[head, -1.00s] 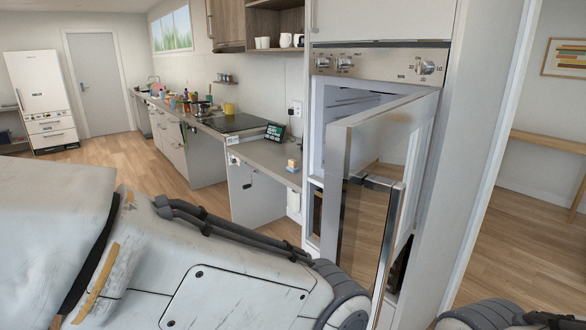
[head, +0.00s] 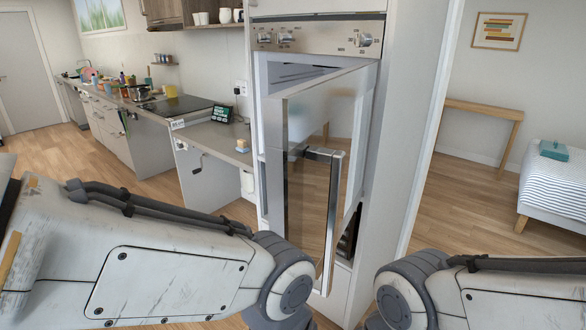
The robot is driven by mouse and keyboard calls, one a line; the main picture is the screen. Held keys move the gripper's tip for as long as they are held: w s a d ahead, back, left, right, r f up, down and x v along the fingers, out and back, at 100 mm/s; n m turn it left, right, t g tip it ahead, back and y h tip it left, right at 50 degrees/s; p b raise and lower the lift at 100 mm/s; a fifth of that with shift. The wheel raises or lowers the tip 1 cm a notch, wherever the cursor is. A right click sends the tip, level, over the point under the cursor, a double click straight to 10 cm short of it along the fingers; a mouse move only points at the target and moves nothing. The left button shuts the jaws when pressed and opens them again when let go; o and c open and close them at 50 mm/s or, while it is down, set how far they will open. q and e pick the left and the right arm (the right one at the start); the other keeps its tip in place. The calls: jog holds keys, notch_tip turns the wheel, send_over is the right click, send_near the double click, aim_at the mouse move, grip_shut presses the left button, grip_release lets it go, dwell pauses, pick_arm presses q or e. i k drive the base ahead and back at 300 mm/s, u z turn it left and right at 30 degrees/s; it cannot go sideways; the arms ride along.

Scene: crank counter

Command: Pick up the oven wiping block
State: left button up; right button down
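A small yellowish block (head: 242,146), which looks like the oven wiping block, sits on the low grey counter (head: 206,138), near its right end and just left of the oven housing. It is too small in the head view to make out details. Large links of my two arms fill the lower part of the head view, well in front of the block. Both of my grippers are out of the picture, so I cannot see what they hold.
The oven door (head: 305,160) stands open towards me, with a long bar handle (head: 331,215), right of the block. A dark screen device (head: 222,114) stands behind the block. A crank (head: 199,163) sticks out below the counter. Wooden floor (head: 140,165) is clear at left.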

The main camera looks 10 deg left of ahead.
aim_at(242, 146)
jog(key=u, duration=0.5)
jog(key=k, duration=0.6)
jog(key=u, duration=1.05)
jog(key=i, duration=2.95)
jog(key=z, duration=0.7)
jog(key=i, duration=1.2)
jog(key=z, duration=1.4)
jog(key=i, duration=0.75)
jog(key=z, duration=0.4)
